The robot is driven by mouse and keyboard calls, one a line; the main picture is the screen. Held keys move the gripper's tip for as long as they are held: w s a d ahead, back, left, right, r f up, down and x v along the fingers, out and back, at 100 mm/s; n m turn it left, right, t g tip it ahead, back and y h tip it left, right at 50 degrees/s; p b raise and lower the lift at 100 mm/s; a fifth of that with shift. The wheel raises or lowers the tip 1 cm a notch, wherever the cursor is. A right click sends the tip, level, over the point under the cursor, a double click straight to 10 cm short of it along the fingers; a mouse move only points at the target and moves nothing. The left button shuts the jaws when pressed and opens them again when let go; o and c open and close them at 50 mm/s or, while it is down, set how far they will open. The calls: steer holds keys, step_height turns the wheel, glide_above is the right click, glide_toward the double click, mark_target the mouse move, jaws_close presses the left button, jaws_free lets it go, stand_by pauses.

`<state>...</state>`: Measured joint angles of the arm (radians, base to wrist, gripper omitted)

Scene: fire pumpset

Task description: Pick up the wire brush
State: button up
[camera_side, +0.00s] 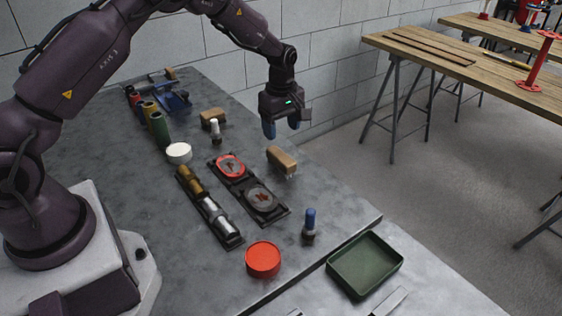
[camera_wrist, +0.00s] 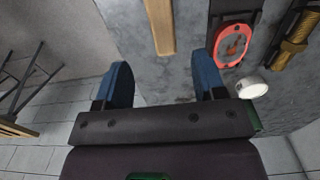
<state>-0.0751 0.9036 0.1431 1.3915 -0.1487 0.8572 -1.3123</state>
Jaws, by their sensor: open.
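My gripper (camera_side: 282,127) is open and empty, pointing down above the far right edge of the bench. A wooden-backed block brush (camera_side: 283,160) lies on the bench below and nearer the camera; it may be the wire brush. In the wrist view, its tan wooden back (camera_wrist: 159,27) appears beyond the gap between my blue fingertips (camera_wrist: 162,72), apart from both. Its bristles are mostly hidden under the wood. A second wooden block (camera_side: 212,117) stands further left on the bench; I cannot tell for certain which of the two is the wire brush.
A black tray with a red ring (camera_side: 230,167) and a grey disc (camera_side: 261,198) lies left of the nearer brush. A brass-and-silver row (camera_side: 208,205), white lid (camera_side: 179,153), blue-topped piece (camera_side: 309,224), red lid (camera_side: 263,259) and green tray (camera_side: 364,265) are around. A wall stands behind.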

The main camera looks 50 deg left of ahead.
mark_target(281, 155)
steer(key=f, duration=0.9)
steer(key=shift+s+d+f, duration=0.1)
steer(key=shift+s+f, duration=0.1)
steer(key=shift+f, duration=0.2)
steer(key=c, duration=1.1)
steer(key=shift+o, duration=0.2)
steer(key=shift+r, duration=0.15)
steer(key=shift+r, duration=0.2)
steer(key=r, duration=0.3)
steer(key=shift+s+d+r, duration=0.1)
steer(key=shift+s+r, duration=0.2)
steer(key=shift+s, duration=0.05)
steer(key=s+d+r, duration=0.2)
steer(key=s+r, duration=0.6)
steer(key=s, duration=0.5)
steer(key=shift+r, duration=0.4)
